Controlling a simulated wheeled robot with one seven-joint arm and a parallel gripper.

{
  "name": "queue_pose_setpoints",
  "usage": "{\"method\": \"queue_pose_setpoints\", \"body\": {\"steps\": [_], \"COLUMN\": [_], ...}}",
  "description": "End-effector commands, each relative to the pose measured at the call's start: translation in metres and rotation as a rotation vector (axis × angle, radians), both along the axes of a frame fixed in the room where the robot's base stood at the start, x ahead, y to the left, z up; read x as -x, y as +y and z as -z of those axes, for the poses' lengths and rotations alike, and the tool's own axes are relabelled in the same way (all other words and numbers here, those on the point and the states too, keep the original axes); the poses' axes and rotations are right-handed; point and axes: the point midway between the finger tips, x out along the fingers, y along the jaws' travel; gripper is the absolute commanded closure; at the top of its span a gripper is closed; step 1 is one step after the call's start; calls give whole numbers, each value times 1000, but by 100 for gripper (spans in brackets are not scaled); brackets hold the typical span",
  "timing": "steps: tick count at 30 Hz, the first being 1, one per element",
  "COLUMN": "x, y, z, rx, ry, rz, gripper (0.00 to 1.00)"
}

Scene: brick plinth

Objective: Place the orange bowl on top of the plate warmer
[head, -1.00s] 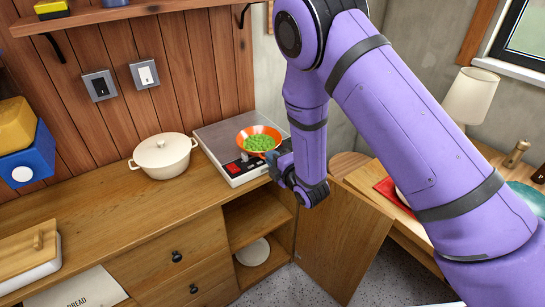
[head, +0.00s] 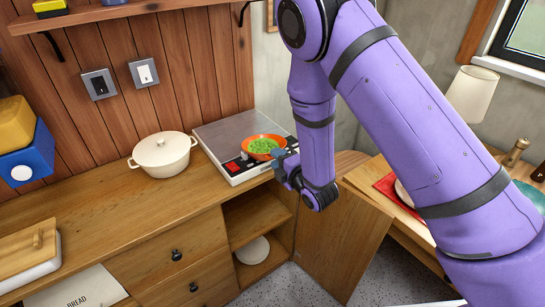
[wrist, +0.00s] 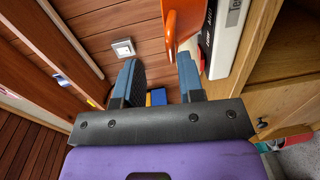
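The orange bowl (head: 278,138), with green peas inside, is at the front right of the plate warmer (head: 222,131), a silver slab with a white front panel and red switch. It looks nearly level, over the panel's right part; whether it touches is hidden. My gripper (head: 281,160) is at the bowl's near right side. In the wrist view my gripper (wrist: 157,82) has its fingers apart. The warmer's white panel (wrist: 229,35) also shows there.
A cream lidded pot (head: 163,156) stands left of the warmer on the wooden counter (head: 105,210). A side table with a lamp (head: 470,97) is at right.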

Motion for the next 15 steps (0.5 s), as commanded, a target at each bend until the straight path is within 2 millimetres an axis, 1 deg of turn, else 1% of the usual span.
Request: {"method": "queue_pose_setpoints", "body": {"steps": [1, 3, 9, 15], "x": [10, 22, 53, 70], "y": [-6, -15, -35, -47], "z": [-1, -2, -5, -6], "rx": [1, 1, 1, 0], "ry": [2, 2, 1, 0], "rz": [1, 1, 1, 1], "gripper": [65, 65, 65, 65]}}
